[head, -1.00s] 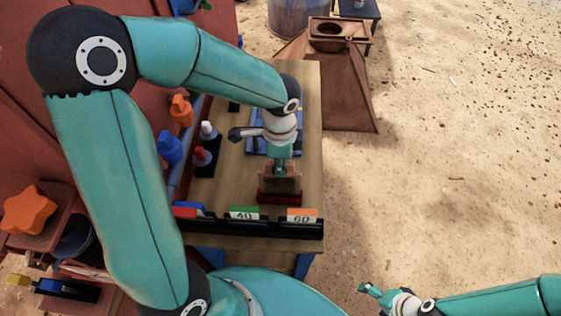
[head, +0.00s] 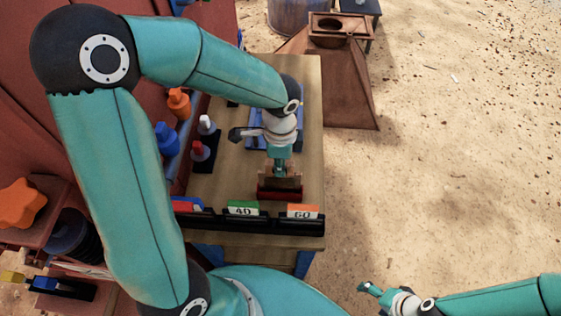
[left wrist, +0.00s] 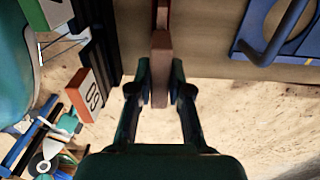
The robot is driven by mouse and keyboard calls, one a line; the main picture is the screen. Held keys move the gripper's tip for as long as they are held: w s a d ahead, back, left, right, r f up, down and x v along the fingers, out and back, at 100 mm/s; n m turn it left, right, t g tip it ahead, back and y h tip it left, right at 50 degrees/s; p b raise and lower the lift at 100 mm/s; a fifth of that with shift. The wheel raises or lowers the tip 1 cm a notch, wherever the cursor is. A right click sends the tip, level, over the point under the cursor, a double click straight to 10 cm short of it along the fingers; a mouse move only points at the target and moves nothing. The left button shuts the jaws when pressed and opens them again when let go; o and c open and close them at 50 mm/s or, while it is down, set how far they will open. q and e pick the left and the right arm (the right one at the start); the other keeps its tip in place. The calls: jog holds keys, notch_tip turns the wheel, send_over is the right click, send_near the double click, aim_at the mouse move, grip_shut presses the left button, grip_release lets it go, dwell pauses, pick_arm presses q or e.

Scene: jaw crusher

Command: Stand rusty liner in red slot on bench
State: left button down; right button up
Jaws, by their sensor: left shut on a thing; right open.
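My left gripper (head: 280,169) is shut on the rusty liner (head: 287,182), a brown plate, over the wooden bench (head: 229,178). In the left wrist view the liner (left wrist: 160,60) stands edge-on between the two fingers (left wrist: 159,92). The red slot (head: 266,194) is a dark red holder on the bench, and the liner's lower edge is at or in it. How deep it sits is hidden. In the left wrist view a strip of red (left wrist: 163,12) lies in line with the liner. My right gripper (head: 372,291) is open and empty, away from the bench at the lower right.
A black rack with a green 40 card (head: 242,208) and an orange 60 card (head: 302,211) stands just in front of the slot. A blue tray (head: 260,128) lies behind. Sandy ground right of the bench is open.

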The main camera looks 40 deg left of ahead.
pick_arm(q)
jog(key=shift+f+b, duration=0.65)
jog(key=shift+f, duration=0.1)
jog(key=c, duration=1)
grip_release()
notch_tip(320, 180, up, 12)
